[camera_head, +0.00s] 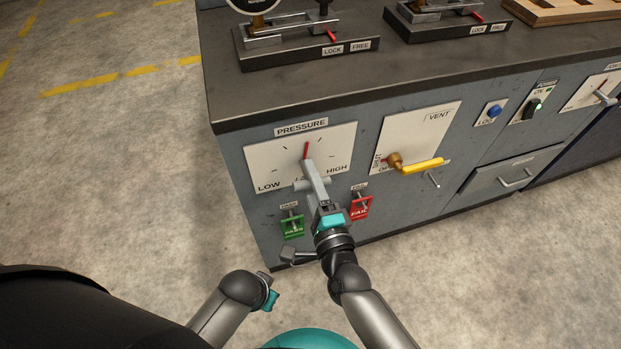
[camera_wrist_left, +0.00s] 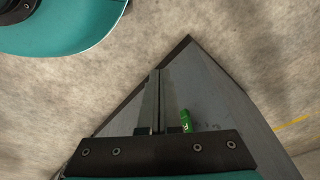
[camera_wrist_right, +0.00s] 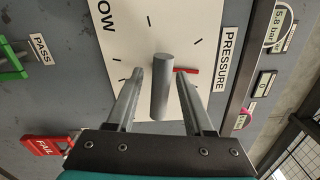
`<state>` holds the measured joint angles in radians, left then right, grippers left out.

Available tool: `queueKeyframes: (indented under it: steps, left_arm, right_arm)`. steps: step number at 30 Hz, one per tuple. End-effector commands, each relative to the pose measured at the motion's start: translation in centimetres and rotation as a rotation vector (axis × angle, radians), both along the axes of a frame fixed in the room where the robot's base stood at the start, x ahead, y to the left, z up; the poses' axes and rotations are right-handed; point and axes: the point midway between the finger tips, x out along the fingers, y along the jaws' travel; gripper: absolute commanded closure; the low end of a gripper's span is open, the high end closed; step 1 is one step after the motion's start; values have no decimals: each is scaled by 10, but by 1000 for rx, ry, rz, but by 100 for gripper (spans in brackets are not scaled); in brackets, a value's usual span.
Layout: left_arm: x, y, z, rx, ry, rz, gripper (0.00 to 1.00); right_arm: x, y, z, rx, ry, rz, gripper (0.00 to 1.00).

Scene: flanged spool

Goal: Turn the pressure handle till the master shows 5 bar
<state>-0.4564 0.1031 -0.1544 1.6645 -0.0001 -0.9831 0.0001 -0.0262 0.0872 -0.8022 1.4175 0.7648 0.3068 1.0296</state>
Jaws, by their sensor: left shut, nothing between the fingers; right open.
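The pressure handle is a grey bar on a white PRESSURE panel (camera_head: 262,162). In the right wrist view the handle (camera_wrist_right: 161,88) stands between the two fingers of my right gripper (camera_wrist_right: 158,78), which is open around it. Its red pointer (camera_head: 306,150) points nearly straight up on the LOW to HIGH scale. In the right wrist view a round display (camera_wrist_right: 279,28) at the upper right reads about 5.8 bar. My left gripper (camera_wrist_left: 160,75) is shut and empty, low near the cabinet's corner. In the head view, my right gripper's fingers cover part of the handle.
Below the panel hang a green PASS tag (camera_head: 292,226) and a red FAIL tag (camera_head: 361,206). A yellow VENT lever (camera_head: 422,165) sticks out to the right. Clamp fixtures (camera_head: 305,45) stand on the bench top (camera_head: 290,85). The floor at left is clear.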

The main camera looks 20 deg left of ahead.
Motion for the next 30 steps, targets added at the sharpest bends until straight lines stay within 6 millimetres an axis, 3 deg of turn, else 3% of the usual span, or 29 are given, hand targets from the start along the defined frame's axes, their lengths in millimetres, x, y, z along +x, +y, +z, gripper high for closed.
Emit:
queueKeyframes:
  steps: [5, 8, 24, 30]
  left_arm:
    - [0, 0, 2, -1, -4, 0, 100]
    - [-5, 2, -9, 3, 7, -2, 100]
    - [-26, 23, -48, 26, 5, -6, 100]
    - [-31, 27, -54, 30, 6, -7, 100]
  right_arm:
    - [-5, -4, 0, -1, 0, 0, 48]
    - [-14, -10, 1, -2, 1, 0, 48]
    - [-106, -71, 1, -2, 2, 1, 48]
    - [-123, -83, 0, -1, 1, 0, 48]
